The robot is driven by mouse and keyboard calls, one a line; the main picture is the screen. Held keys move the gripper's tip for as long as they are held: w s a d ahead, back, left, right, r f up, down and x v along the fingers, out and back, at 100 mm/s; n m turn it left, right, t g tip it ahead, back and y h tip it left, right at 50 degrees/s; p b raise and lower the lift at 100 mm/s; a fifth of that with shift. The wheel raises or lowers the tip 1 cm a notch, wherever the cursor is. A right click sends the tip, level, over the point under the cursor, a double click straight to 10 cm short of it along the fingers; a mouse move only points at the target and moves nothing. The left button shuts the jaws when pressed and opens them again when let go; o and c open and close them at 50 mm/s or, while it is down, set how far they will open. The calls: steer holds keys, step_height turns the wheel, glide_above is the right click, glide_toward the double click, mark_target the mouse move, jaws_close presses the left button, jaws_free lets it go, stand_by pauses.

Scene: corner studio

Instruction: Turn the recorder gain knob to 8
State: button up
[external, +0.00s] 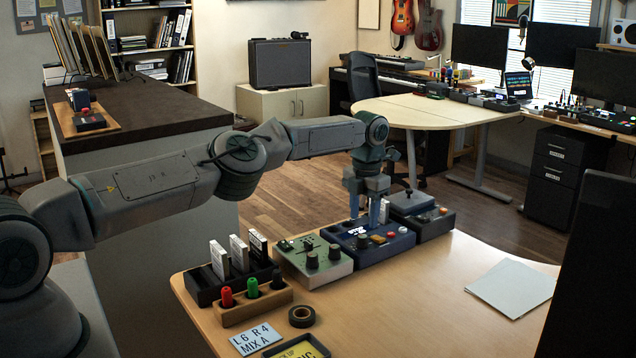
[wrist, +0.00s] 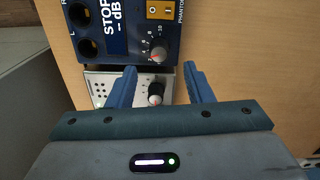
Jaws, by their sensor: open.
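A dark blue recorder (external: 378,250) stands on the wooden desk, with a display that reads "STOP" and "dB" in the wrist view (wrist: 108,22). Its gain knob (wrist: 158,52) is grey with a numbered ring around it. I cannot read the pointer's number for certain. In the external view a dark knob (external: 362,241) shows on the recorder's top. My gripper (external: 364,220) points down over the recorder, open and empty. In the wrist view its fingers (wrist: 159,72) stand apart, with the gain knob just beyond the tips, between their lines. I see no contact.
A pale panel with a dark knob (wrist: 155,92) lies right beside the recorder, between my fingers in the wrist view. A grey-green unit (external: 335,268) and a dark lidded unit (external: 432,226) flank the recorder. Paper sheets (external: 513,287) lie to the right; desk around them is clear.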

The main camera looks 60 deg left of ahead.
mark_target(362, 236)
steer(key=shift+f+b, duration=1.95)
steer(key=shift+b, duration=0.1)
steer(key=shift+a+f, duration=0.1)
steer(key=shift+f, duration=1)
steer(key=c, duration=1)
